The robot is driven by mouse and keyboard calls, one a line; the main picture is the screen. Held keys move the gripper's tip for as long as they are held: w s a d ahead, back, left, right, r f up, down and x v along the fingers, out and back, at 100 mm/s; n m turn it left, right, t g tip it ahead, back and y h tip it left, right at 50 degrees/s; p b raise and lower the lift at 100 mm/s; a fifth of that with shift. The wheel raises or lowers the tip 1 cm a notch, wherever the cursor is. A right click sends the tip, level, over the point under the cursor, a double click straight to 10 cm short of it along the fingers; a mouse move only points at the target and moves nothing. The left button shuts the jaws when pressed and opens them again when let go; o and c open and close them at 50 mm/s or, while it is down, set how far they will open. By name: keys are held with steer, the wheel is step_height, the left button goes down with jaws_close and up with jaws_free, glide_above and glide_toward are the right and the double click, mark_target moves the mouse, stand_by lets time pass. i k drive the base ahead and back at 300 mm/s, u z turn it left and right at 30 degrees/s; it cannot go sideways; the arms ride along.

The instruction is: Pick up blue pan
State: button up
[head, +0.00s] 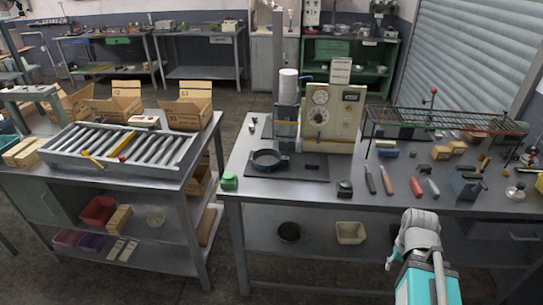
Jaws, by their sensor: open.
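The blue pan (269,160) is a small, round, dark pan with a blue tint. It sits upright on a dark mat (311,170) on the right workbench, in front of a beige machine. Its inside looks empty. My arm rises from the bottom right, with a teal link and grey wrist joints. The wrist is in front of the workbench's front edge, to the right of the pan and well apart from it. The fingers of my gripper do not show. Nothing touches the pan.
The beige machine (333,117) with its column stands behind the pan. A green object (229,181) is at the bench's left corner. Several hand tools lie to the right, below a wire rack (445,120). A roller table (122,150) stands left, across a gap.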

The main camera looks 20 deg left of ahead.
mark_target(266, 158)
steer(key=u, duration=0.05)
steer(key=k, duration=0.65)
steer(key=u, duration=0.1)
steer(key=i, duration=0.5)
steer(key=u, duration=0.55)
steer(key=i, duration=0.85)
steer(key=u, duration=0.35)
